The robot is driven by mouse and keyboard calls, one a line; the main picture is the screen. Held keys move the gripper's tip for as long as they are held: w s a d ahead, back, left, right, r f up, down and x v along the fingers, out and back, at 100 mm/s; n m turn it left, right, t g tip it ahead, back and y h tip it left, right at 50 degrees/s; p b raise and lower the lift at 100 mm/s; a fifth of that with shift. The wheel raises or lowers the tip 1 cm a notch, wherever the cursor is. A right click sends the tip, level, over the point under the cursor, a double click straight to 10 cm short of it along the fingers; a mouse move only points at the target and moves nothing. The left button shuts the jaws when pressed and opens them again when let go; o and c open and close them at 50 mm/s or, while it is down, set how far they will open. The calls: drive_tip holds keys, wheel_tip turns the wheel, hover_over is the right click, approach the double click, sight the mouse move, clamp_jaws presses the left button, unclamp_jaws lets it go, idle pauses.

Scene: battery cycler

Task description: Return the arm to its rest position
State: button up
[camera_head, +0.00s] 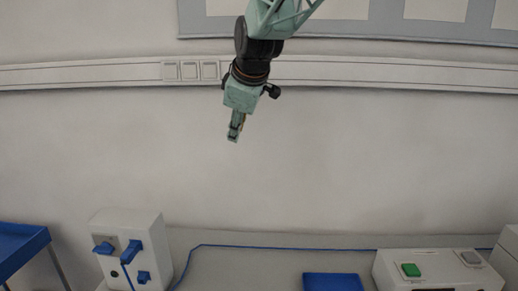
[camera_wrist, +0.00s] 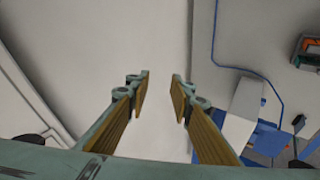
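My gripper (camera_head: 235,133) hangs from the arm at the upper middle of the head view, pointing down in front of the bare wall. It is high above the bench and touches nothing. In the wrist view my gripper (camera_wrist: 160,85) shows two fingers with tan pads, spread apart with an empty gap between them. Only plain pale surface shows through the gap.
A white box with blue parts (camera_head: 147,228) stands at the lower left. A blue tray (camera_head: 333,281), a white device with a green button (camera_head: 430,268) and a blue cable (camera_head: 270,248) are on the bench. A blue-topped stand (camera_head: 20,243) is far left. Space around the gripper is clear.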

drive_tip(key=s+d+f+m+g+h+b, duration=0.15)
drive_tip(key=s+d+m, duration=0.25)
drive_tip(key=s+d, duration=0.75)
drive_tip(key=s+d+f+m+b, duration=0.15)
drive_tip(key=s+d+m, duration=0.25)
drive_tip(key=s+d, duration=0.7)
drive_tip(key=s+d+f+m+b, duration=0.1)
drive_tip(key=s+f, duration=0.3)
drive_tip(key=s, duration=0.6)
drive_tip(key=s+d+f+m+g+b, duration=0.1)
drive_tip(key=s+d+f+m, duration=0.2)
drive_tip(key=s, duration=0.8)
drive_tip(key=s+d+f+m+g+h+b, duration=0.1)
drive_tip(key=s+d+f+m, duration=0.1)
drive_tip(key=s, duration=0.9)
wheel_tip(320, 180, down, 3)
drive_tip(key=shift+r+m, duration=0.2)
drive_tip(key=shift+m, duration=0.7)
drive_tip(key=shift+w+a, duration=0.1)
